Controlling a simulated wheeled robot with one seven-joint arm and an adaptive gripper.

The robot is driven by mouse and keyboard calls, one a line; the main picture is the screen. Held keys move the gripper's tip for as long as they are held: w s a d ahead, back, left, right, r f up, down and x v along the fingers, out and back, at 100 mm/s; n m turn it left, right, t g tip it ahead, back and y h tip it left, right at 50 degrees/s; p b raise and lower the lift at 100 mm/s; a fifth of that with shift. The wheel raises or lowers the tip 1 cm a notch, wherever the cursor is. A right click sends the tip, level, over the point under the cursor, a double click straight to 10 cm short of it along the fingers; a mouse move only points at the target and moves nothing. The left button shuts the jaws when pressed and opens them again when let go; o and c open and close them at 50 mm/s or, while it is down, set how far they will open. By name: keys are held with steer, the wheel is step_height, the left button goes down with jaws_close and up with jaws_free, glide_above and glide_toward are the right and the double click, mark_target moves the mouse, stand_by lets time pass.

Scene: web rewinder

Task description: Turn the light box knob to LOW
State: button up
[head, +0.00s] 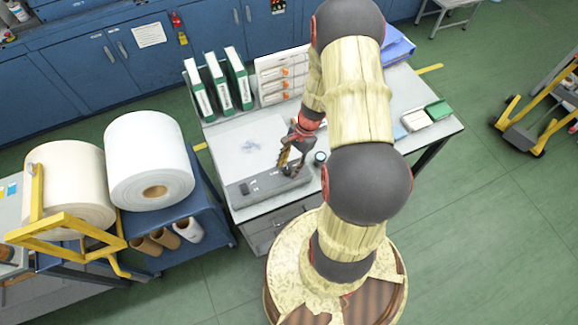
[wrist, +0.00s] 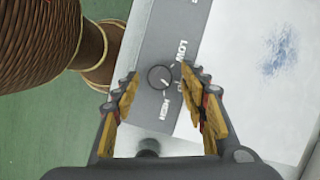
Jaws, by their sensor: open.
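The light box has a grey control strip (head: 262,190) and a white top (head: 238,140) with a blue smudge. In the wrist view, the dark round knob (wrist: 159,77) sits on the strip. White print beside it reads LOW at the upper right and apparently HIGH below; a middle label is partly hidden by a finger. A pale pointer mark shows on the knob, but I cannot tell its setting surely. My gripper (wrist: 160,82) is open, with one finger either side of the knob and visible gaps. In the head view, my gripper (head: 291,160) is over the strip's right part.
A dark-capped jar (head: 320,158) stands just right of my gripper. Green binders (head: 218,80) and a drawer organizer (head: 282,78) stand at the table's back. A cart with large rolls (head: 150,165) is at left. A dark cylinder (wrist: 148,147) shows below the knob.

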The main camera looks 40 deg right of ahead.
steer(key=shift+f, duration=0.1)
steer(key=shift+c, duration=0.8)
jaws_close()
steer(key=shift+n, duration=0.3)
steer(key=n+g, duration=0.1)
steer(key=n, duration=0.2)
steer(key=shift+w+n+g, duration=0.2)
steer(key=shift+n+g, duration=0.2)
steer(key=n, duration=0.2)
steer(key=n+g+h, duration=0.1)
steer(key=n, duration=0.1)
steer(key=shift+w+a+n+b, duration=0.15)
steer(key=shift+a+n+b, duration=0.05)
steer(key=shift+n+b, duration=0.15)
steer(key=n+g+h, duration=0.1)
steer(key=n, duration=0.3)
steer(key=shift+a+h, duration=0.1)
steer(key=shift+h, duration=0.3)
steer(key=shift+w+a+n+g+h, duration=0.1)
steer(key=shift+n+g+h, duration=0.2)
steer(key=shift+n, duration=0.75)
steer(key=shift+a+n+g+h, duration=0.1)
steer(key=shift+n+h, duration=0.3)
steer(key=shift+n, duration=0.6)
